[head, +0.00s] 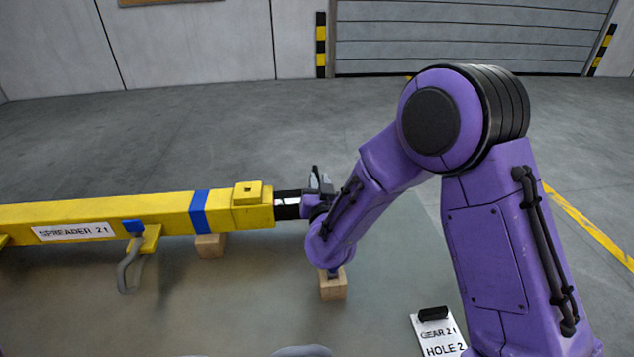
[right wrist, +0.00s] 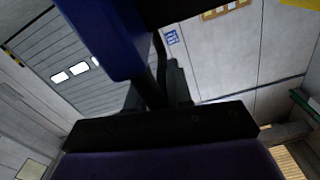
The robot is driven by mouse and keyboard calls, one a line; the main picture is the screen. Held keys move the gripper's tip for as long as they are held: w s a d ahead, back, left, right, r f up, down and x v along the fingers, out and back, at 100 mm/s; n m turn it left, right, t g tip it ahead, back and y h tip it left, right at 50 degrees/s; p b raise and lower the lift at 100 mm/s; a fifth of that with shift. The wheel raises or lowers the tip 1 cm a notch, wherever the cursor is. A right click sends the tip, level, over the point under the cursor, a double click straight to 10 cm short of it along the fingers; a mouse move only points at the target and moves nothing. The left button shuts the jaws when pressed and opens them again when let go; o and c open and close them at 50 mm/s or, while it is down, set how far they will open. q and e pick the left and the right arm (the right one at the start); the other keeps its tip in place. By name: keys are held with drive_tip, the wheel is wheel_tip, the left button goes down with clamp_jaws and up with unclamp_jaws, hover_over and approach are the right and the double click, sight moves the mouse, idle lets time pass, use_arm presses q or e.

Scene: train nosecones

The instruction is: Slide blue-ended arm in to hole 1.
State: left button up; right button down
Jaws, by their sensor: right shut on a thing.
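A yellow spreader beam (head: 95,212) labelled "SPREADER 2 t" runs in from the left edge of the head view, with a blue band (head: 200,212) near its right part. A yellow sleeve with a small block on top (head: 248,194) sits at its right end. From it an arm with a black and white end (head: 288,205) sticks out to the right. My right gripper (head: 316,190) is shut at this end; its fingers are partly hidden by my wrist. In the right wrist view a blue part (right wrist: 105,38) fills the upper left, close to the camera. My left gripper is out of view.
A hook (head: 128,268) hangs below the beam from a yellow lug with blue on it. Wooden blocks stand under the beam (head: 210,246) and below my right wrist (head: 333,286). A white card (head: 440,338) reads "GEAR 2 t HOLE 2". The floor behind is clear.

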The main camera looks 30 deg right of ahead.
drive_tip(key=shift+a, duration=0.2)
drive_tip(key=c, duration=1.1)
unclamp_jaws()
drive_tip(key=shift+w+a, duration=0.2)
drive_tip(key=shift+a, duration=0.1)
drive_tip(key=shift+d, duration=0.1)
drive_tip(key=shift+s+d, duration=0.1)
drive_tip(key=shift+d, duration=0.05)
drive_tip(key=b+v, duration=0.1)
drive_tip(key=v, duration=0.9)
drive_tip(key=shift+s+b, duration=0.3)
drive_tip(key=shift+b, duration=0.1)
